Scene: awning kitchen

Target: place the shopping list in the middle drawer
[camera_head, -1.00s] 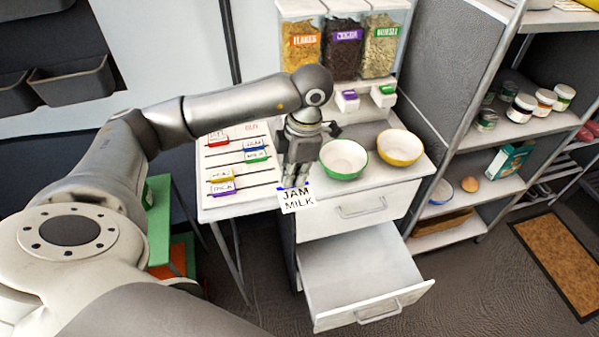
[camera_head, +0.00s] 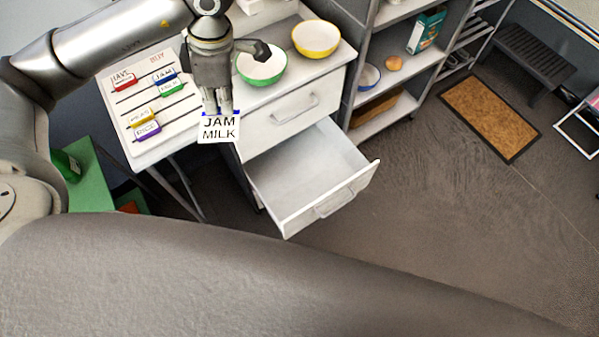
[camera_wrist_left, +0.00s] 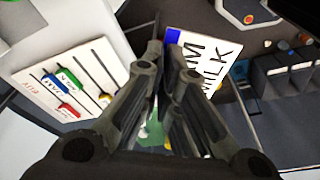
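The shopping list (camera_head: 219,128) is a white card with a blue top edge reading "JAM MILK". My left gripper (camera_head: 221,108) is shut on its top edge, and the card hangs upright from the fingertips. In the left wrist view the card (camera_wrist_left: 203,62) shows beside the fingers (camera_wrist_left: 168,62), partly hidden by them. The pulled-out drawer (camera_head: 305,170) sits below a shut drawer (camera_head: 290,112) in the white cabinet; it looks empty. The card is to the left of the open drawer in the picture, in front of the cabinet's left part. My right gripper is not in view.
A green bowl (camera_head: 262,66) and a yellow bowl (camera_head: 317,38) stand on the cabinet top. A board with coloured tags (camera_head: 150,100) lies to the left. A shelf rack (camera_head: 400,60) stands to the right. The floor right of the drawer is clear.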

